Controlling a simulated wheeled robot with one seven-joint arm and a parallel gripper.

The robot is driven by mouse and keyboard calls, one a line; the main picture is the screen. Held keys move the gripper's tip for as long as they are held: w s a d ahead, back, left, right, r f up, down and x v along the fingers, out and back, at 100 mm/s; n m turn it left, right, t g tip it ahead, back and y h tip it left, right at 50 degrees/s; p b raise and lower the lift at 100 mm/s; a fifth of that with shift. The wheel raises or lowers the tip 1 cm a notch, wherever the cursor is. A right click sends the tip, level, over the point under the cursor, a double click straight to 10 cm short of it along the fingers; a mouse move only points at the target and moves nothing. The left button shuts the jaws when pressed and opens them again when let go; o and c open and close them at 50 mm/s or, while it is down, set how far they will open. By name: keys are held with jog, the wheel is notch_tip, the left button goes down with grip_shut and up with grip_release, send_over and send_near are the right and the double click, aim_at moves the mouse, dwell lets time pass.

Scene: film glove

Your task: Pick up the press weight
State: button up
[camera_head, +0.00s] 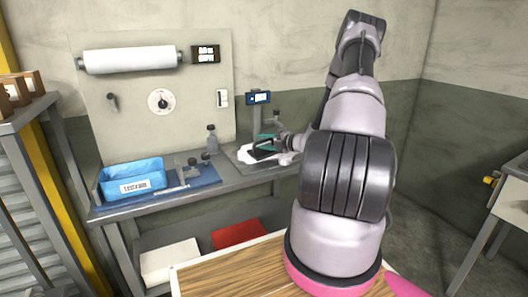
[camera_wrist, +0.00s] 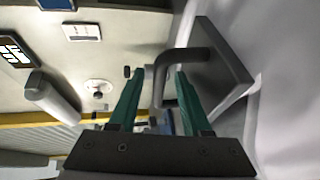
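A dark grey block with a bent bar handle, which looks like the press weight (camera_wrist: 222,58), fills the upper right of the wrist view. My gripper (camera_wrist: 163,73) has two green fingers set apart. The handle's bar shows between the fingers, with a visible gap on its left side; contact on the right side is hard to tell. In the head view, my gripper (camera_head: 266,142) is over the right part of the workbench, beside a small dark shape that seems to be the weight (camera_head: 262,151). My arm partly hides that area.
A blue bin (camera_head: 117,184) and small dark items on a blue mat (camera_head: 203,176) are left on the bench (camera_head: 228,179). A bottle (camera_head: 211,141) stands behind. A small display (camera_head: 258,98) rises behind my gripper. A red box (camera_head: 239,233) and white box (camera_head: 170,261) lie below.

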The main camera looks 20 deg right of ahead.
grip_shut()
dwell(1.2)
